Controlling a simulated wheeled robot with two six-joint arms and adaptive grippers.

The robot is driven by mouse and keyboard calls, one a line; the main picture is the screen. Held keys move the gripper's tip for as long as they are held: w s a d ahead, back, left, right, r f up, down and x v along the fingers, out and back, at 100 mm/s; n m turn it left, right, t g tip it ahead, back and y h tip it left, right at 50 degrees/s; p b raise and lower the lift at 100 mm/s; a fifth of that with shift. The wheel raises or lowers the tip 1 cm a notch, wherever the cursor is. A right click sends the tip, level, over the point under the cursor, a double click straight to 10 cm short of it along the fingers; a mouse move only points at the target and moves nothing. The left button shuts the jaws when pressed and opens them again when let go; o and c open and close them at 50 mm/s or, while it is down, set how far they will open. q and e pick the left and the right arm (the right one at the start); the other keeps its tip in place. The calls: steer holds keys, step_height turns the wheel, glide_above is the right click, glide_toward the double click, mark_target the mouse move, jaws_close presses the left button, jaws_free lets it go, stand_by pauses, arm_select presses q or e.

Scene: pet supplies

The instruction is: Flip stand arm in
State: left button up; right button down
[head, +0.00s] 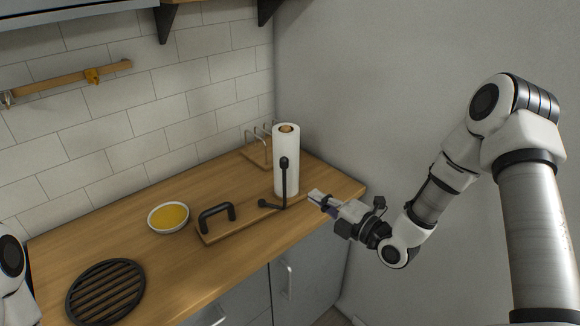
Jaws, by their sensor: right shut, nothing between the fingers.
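A white paper towel roll (286,168) stands upright on the counter. A black stand arm (284,185) with a rounded top rises in front of the roll, and its lower part bends left to a black knob (264,203). Its base is partly hidden. My right gripper (315,196) is shut and empty, just right of the stand arm and roll, with a small visible gap to the arm. It points left, near the counter's front right edge. Of my left arm, only a part shows at the left edge; its gripper is out of view.
On the wooden counter (150,260) are a white bowl of yellow contents (168,217) and a round black slatted trivet (105,292). A wire rack (257,150) stands behind the roll.

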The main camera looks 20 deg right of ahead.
steer(key=d+p+x, duration=0.1)
steer(key=p+x, duration=0.1)
steer(key=x, duration=0.4)
steer(key=w+d+p+x, duration=0.1)
steer(key=p+x, duration=0.2)
steer(key=x, duration=0.3)
steer(key=shift+w+d+f, duration=0.2)
steer(key=shift+w, duration=0.1)
steer(key=w+d+n+g+y+b, duration=0.2)
steer(key=w+d+y+b, duration=0.1)
steer(key=b, duration=0.4)
steer(key=shift+w+d+r+n+y, duration=0.1)
steer(key=shift+w+d+n+y, duration=0.1)
steer(key=shift+d+n+y, duration=0.2)
steer(key=shift+b, duration=0.3)
